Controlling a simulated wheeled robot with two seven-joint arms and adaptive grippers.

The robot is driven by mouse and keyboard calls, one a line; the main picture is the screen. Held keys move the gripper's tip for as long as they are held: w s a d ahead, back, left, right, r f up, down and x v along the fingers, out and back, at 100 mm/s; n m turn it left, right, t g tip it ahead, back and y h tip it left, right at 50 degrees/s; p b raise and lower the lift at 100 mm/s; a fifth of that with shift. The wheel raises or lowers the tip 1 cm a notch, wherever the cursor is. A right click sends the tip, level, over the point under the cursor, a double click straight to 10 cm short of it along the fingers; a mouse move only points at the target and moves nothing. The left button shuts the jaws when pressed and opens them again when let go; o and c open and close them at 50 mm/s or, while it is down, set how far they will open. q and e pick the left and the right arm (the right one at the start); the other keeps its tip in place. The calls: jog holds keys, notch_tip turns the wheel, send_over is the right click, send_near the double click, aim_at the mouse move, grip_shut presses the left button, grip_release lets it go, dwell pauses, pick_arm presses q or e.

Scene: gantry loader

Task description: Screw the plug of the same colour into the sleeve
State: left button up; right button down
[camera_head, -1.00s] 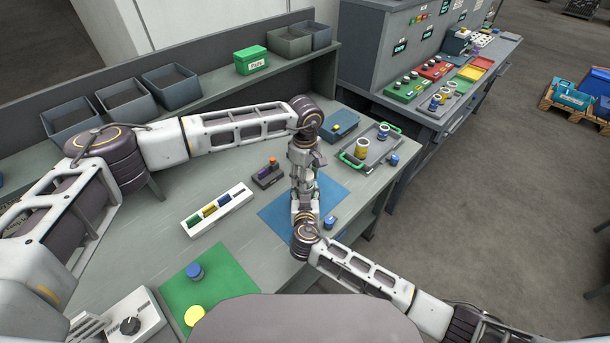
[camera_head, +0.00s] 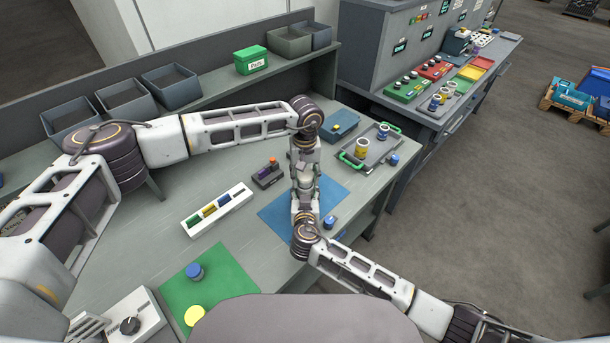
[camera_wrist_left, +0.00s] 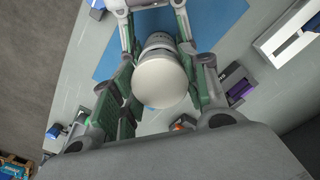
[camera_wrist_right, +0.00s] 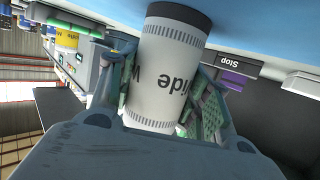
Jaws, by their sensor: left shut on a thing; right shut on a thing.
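My left gripper (camera_head: 304,176) points down over the blue mat (camera_head: 335,193) and is shut on a white, round-topped plug (camera_wrist_left: 160,82), seen between its green pads in the left wrist view. My right gripper (camera_head: 305,198) is just below it, shut on a white sleeve (camera_wrist_right: 165,75) with dark lettering, which reads partly "Wide", and a dark band at one end. In the left wrist view the plug lies in line with a grey ridged ring below it. How deep the plug sits in the sleeve is hidden.
A blue-topped piece (camera_head: 330,222) stands at the mat's edge. A green mat (camera_head: 225,280) holds a blue piece (camera_head: 195,271) and a yellow disc (camera_head: 194,316). A tray (camera_head: 378,152) holds yellow and blue-marked pieces. A white rack (camera_head: 216,208) and small button box (camera_head: 268,174) stand left.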

pick_arm(q)
jog(key=m, duration=0.5)
jog(key=shift+w+a+m, duration=0.1)
jog(key=shift+w+m, duration=0.05)
jog(key=shift+m, duration=0.15)
jog(key=m, duration=0.5)
jog(key=o, duration=0.9)
jog(key=shift+o, duration=1.1)
jog(key=shift+r, duration=2.25)
jog(key=shift+c, duration=0.3)
